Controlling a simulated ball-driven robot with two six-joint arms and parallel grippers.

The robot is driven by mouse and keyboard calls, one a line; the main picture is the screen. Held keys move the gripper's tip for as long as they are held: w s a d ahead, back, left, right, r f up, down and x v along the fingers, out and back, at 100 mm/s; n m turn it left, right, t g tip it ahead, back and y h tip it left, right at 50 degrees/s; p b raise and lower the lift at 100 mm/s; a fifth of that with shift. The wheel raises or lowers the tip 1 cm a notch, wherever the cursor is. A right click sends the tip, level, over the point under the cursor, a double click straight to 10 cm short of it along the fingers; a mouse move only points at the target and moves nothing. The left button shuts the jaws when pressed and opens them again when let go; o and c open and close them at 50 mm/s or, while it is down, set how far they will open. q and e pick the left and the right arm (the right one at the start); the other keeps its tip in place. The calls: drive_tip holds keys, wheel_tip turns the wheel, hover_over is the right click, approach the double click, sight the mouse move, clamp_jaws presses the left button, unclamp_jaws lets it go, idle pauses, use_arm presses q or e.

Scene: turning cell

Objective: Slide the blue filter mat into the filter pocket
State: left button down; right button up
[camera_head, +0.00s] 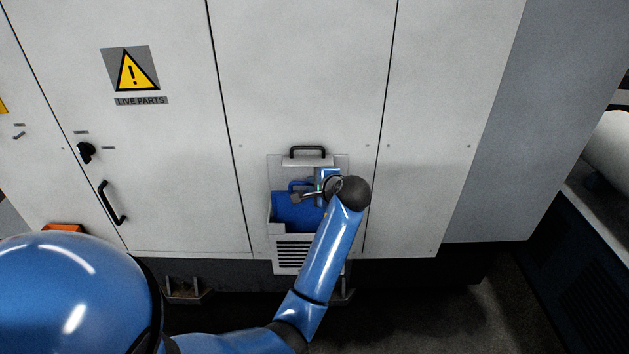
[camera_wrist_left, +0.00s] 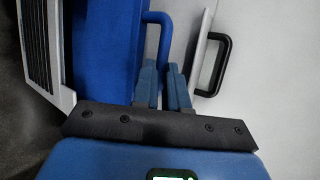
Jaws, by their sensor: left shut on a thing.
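The blue filter mat (camera_head: 296,212) stands at the filter pocket (camera_head: 294,236), a white holder with a slatted front low on the cabinet. The mat's upper part shows above the pocket's front lip; its lower part is hidden behind that lip. In the left wrist view, the mat (camera_wrist_left: 105,50) lies alongside the slatted front, with its blue loop handle (camera_wrist_left: 166,22) towards my fingers. My left gripper (camera_head: 306,195) is at the mat's top edge. In the left wrist view, its fingers (camera_wrist_left: 163,75) are shut on the handle. My right gripper is not in view.
A flap with a black handle (camera_head: 307,151) is just above the pocket, close to my left gripper. White cabinet doors (camera_head: 300,80) surround it. A black door handle (camera_head: 110,203) sticks out at the left. The dark floor lies below.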

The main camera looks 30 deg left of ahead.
sight(312, 202)
use_arm(q)
drive_tip(key=shift+f+b, duration=1.15)
drive_tip(key=shift+f, duration=2.2)
drive_tip(key=c, duration=1.1)
unclamp_jaws()
drive_tip(key=shift+s+d, duration=0.1)
drive_tip(key=b+v, duration=0.1)
drive_tip(key=v, duration=0.9)
drive_tip(key=shift+s+d+b, duration=0.15)
drive_tip(key=shift+d+b, duration=0.1)
drive_tip(key=shift+b, duration=0.15)
